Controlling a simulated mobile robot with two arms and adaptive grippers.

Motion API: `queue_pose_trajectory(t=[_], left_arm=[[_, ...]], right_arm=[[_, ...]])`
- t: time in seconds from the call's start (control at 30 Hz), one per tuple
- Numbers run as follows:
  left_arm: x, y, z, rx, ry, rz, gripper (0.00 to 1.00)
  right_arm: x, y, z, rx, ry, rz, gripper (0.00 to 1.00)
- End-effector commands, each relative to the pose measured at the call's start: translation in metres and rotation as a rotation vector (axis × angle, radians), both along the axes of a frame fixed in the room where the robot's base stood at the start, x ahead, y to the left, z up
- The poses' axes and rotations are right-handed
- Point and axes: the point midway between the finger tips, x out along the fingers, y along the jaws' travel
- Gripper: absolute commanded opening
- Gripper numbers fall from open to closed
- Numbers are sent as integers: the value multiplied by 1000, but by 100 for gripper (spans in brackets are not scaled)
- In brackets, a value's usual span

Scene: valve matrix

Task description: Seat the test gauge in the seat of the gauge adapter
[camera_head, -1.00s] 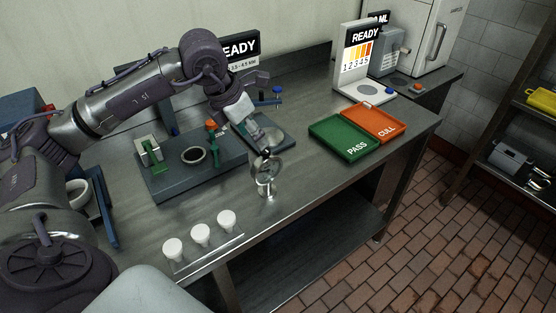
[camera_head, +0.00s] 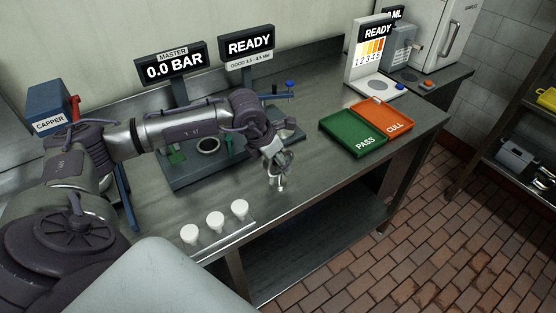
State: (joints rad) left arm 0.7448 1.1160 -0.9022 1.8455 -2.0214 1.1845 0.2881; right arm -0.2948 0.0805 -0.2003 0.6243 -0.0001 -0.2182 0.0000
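The test gauge (camera_head: 281,178) appears as a small round metal gauge with a stem, near the front edge of the bench. My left gripper (camera_head: 279,158) is over its dial and covers part of it. Whether the fingers are closed on the gauge is too small to tell. The dark fixture plate (camera_head: 183,182) lies behind my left forearm, with a round dark-centred ring (camera_head: 208,146) and green parts on it. My forearm hides much of the plate, and I cannot tell which part is the gauge adapter's seat. My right gripper is not in view.
Three white cups (camera_head: 215,221) stand along the bench's front edge. A green PASS tray (camera_head: 352,135) and an orange CULL tray (camera_head: 387,116) lie to the right. Display signs (camera_head: 172,66) stand at the back. The bench between gauge and trays is clear.

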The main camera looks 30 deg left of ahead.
Motion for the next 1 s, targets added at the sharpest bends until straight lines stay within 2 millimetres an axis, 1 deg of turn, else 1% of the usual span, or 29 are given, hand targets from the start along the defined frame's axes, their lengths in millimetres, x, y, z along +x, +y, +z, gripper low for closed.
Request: queue_pose_trajectory(t=[0.1,0.2,0.23,0.47,0.5,0.57,1.0], left_arm=[[1,0,-1,1,-1,0,58],[1,0,-1,1,-1,0,58],[1,0,-1,1,-1,0,55],[1,0,-1,1,-1,0,17],[1,0,-1,1,-1,0,10],[1,0,-1,1,-1,0,0],[2,0,3,0,-5,1,0]], right_arm=[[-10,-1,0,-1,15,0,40],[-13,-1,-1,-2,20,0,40],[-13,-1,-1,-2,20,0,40],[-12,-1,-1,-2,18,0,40],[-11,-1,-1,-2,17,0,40],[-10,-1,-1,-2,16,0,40],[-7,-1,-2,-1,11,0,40]])
